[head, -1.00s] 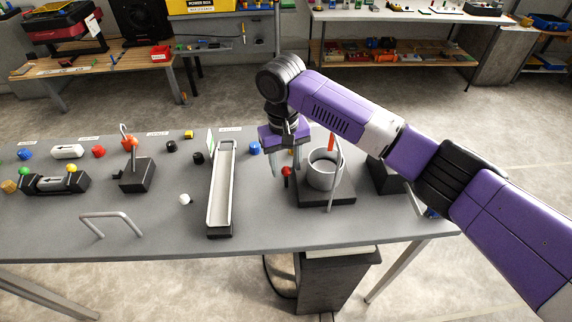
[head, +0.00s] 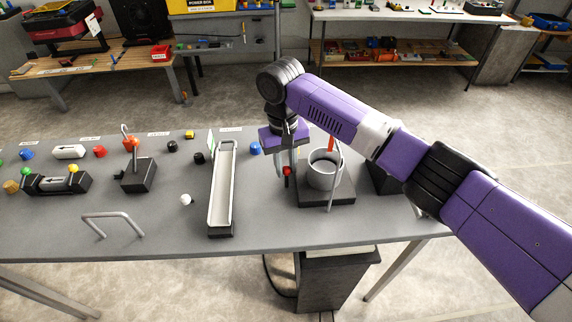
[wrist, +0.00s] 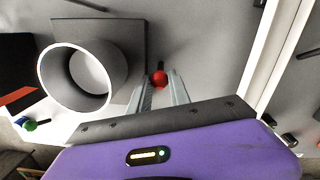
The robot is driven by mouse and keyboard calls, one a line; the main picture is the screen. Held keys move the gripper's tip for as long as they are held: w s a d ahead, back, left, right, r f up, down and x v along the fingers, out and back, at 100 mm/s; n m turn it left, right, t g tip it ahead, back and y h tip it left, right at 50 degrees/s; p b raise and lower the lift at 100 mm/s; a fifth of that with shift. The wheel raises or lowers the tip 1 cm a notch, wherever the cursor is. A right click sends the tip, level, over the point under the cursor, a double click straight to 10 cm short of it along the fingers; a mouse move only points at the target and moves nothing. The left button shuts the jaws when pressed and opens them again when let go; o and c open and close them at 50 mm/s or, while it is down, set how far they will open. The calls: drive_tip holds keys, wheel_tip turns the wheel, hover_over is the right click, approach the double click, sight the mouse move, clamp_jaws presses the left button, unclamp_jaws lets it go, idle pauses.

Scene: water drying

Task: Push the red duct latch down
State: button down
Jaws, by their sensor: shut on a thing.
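The red latch knob (head: 287,171) stands at the left side of the grey duct cylinder (head: 324,171), which sits on a dark square base (head: 335,199). My gripper (head: 286,173) points down over the knob, with its two fingers closed together on it. In the wrist view the red knob (wrist: 158,79) lies between the fingertips (wrist: 158,82), with a short dark stem beyond it. The grey cylinder (wrist: 83,76) is to its left there, open at the top. The fingers partly hide the knob's lower part and stem.
A long white channel (head: 222,187) stands left of my gripper. A red upright piece (head: 331,142) and a thin metal rod are close to the cylinder. The table front near the base is clear.

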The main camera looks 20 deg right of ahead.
drive_tip(key=shift+w+d+g+p, duration=0.2)
drive_tip(key=shift+w+g+p, duration=0.1)
drive_tip(key=shift+w+g, duration=0.25)
drive_tip(key=shift+w+d+f+g+y+b, duration=0.25)
drive_tip(key=shift+w+g+y+b, duration=0.15)
drive_tip(key=shift+b, duration=0.45)
drive_tip(key=b, duration=0.3)
drive_tip(key=shift+w+d+f+g, duration=0.25)
drive_tip(key=shift+g, duration=0.1)
drive_tip(key=b, duration=0.2)
drive_tip(key=shift+w+d+f+b, duration=0.1)
drive_tip(key=shift+b, duration=0.25)
drive_tip(key=shift+g+b, duration=0.4)
drive_tip(key=shift+b, duration=0.7)
drive_tip(key=shift+s+a+b, duration=0.2)
drive_tip(key=shift+s+b, duration=0.05)
drive_tip(key=shift+b, duration=0.6)
drive_tip(key=c, duration=1.2)
unclamp_jaws()
drive_tip(key=shift+a, duration=0.1)
drive_tip(key=shift+a, duration=0.1)
